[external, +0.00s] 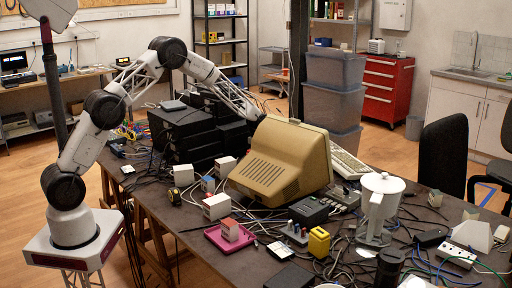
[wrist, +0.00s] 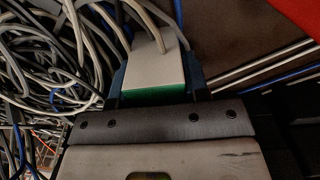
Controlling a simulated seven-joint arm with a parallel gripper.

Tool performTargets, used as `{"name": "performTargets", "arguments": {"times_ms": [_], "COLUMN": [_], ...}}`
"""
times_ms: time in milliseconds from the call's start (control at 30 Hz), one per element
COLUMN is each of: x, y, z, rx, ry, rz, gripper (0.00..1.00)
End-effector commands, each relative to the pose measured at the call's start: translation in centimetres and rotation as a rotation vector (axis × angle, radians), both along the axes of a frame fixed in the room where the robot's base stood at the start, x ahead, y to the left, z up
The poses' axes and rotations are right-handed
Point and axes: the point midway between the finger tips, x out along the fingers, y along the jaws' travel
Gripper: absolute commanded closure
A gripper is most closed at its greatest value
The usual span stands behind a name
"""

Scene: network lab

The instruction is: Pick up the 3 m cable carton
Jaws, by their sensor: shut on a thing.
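My gripper (wrist: 153,62) is shut on a small white carton with a green band (wrist: 155,70), one dark blue finger on each side of it. Grey cables run across and beside the carton. I cannot read a length on it, so I cannot tell from print that it is the 3 m cable carton. Whether it is clear of the table surface I cannot tell. In the external view my arm reaches over behind the beige monitor (external: 280,160), which hides my gripper and the carton.
Tangled cables (wrist: 45,60) lie left of the carton. Other small cartons (external: 216,206) stand in front of the monitor, one in a pink tray (external: 212,238). Black stacked equipment (external: 185,135) is left of the monitor, a white jug-like appliance (external: 380,205) right. The table is crowded.

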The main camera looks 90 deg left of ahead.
Motion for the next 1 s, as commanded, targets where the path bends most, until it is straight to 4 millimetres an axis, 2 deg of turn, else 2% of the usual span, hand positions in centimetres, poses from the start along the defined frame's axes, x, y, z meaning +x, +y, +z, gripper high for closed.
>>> {"name": "performTargets", "arguments": {"times_ms": [167, 367, 800, 1000], "x": [0.0, 0.0, 0.0, 0.0], "y": [0.0, 0.0, 0.0, 0.0], "z": [0.1, 1.3, 7.5, 9.4], "rx": [0.001, 0.002, 0.002, 0.001], "ry": [-0.001, -0.001, -0.001, -0.001], "rz": [0.000, 0.000, 0.000, 0.000], "gripper": [0.84, 0.84, 0.84, 0.84]}}
